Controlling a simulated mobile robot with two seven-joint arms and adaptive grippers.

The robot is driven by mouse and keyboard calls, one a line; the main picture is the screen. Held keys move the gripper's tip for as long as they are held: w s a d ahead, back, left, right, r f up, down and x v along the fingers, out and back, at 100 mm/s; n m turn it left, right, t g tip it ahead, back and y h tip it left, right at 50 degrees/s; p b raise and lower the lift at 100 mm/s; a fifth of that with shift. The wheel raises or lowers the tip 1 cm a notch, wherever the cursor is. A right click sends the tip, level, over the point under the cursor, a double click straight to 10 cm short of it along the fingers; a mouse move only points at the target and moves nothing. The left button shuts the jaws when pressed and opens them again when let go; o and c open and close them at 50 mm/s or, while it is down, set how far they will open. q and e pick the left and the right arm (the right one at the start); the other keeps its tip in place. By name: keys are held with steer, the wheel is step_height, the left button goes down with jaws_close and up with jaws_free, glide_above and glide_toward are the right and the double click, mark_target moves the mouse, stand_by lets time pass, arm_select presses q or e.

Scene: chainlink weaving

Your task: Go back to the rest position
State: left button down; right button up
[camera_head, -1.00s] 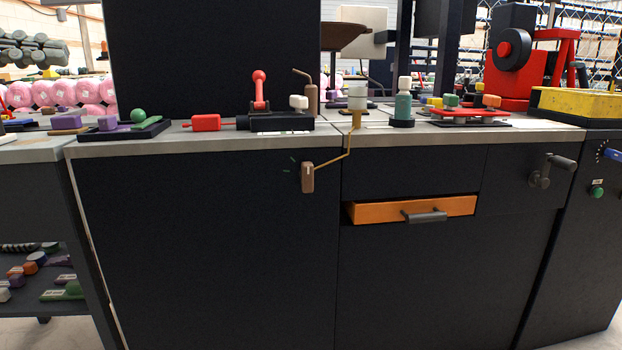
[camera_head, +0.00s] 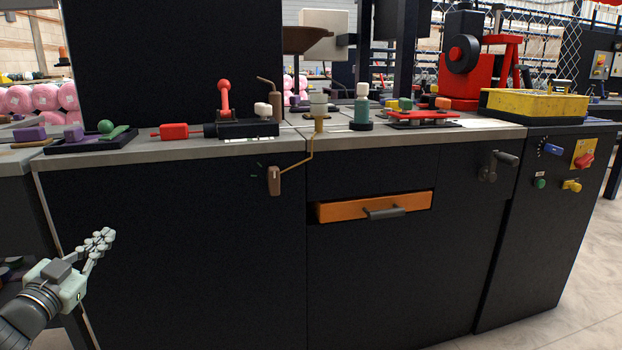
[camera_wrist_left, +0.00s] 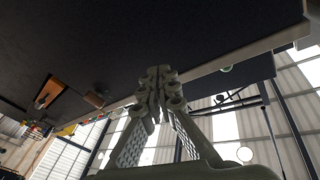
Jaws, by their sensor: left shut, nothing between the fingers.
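My left gripper (camera_head: 102,240) is at the lower left of the head view, in front of the dark cabinet (camera_head: 180,270) and below the worktop edge. Its fingers are together and empty, pointing up and to the right. The left wrist view shows the fingers (camera_wrist_left: 160,88) meeting at their tips with nothing between them. My right gripper is in neither view.
An orange drawer (camera_head: 350,209) stands partly open. A brown crank handle (camera_head: 274,180) sticks out in front. The floor (camera_head: 560,320) at right is clear.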

arm_select(q)
steer(key=s+d+f+n+g+y, duration=0.15)
steer(key=s+f, duration=0.25)
steer(key=f, duration=0.4)
steer(key=s+d+f+n+g+y+p, duration=0.1)
steer(key=s+f+g, duration=0.2)
steer(key=f, duration=0.4)
steer(key=s+d+f+n+g+y, duration=0.1)
steer(key=s+f+n+g+y, duration=0.2)
steer(key=f, duration=0.5)
steer(key=s+d+f+g+h, duration=0.1)
steer(key=s+d+f+g, duration=0.2)
steer(key=s, duration=0.4)
steer(key=s+d+f+g, duration=0.2)
steer(key=s+d+f, duration=0.3)
steer(key=s, duration=0.3)
steer(key=s+d+f+m+g+h, duration=0.1)
steer(key=s+d+f+g, duration=0.2)
steer(key=s+f, duration=0.3)
steer(key=shift+s+d+f+g+h+p, duration=0.4)
steer(key=shift+s+d, duration=0.2)
steer(key=shift+s, duration=0.2)
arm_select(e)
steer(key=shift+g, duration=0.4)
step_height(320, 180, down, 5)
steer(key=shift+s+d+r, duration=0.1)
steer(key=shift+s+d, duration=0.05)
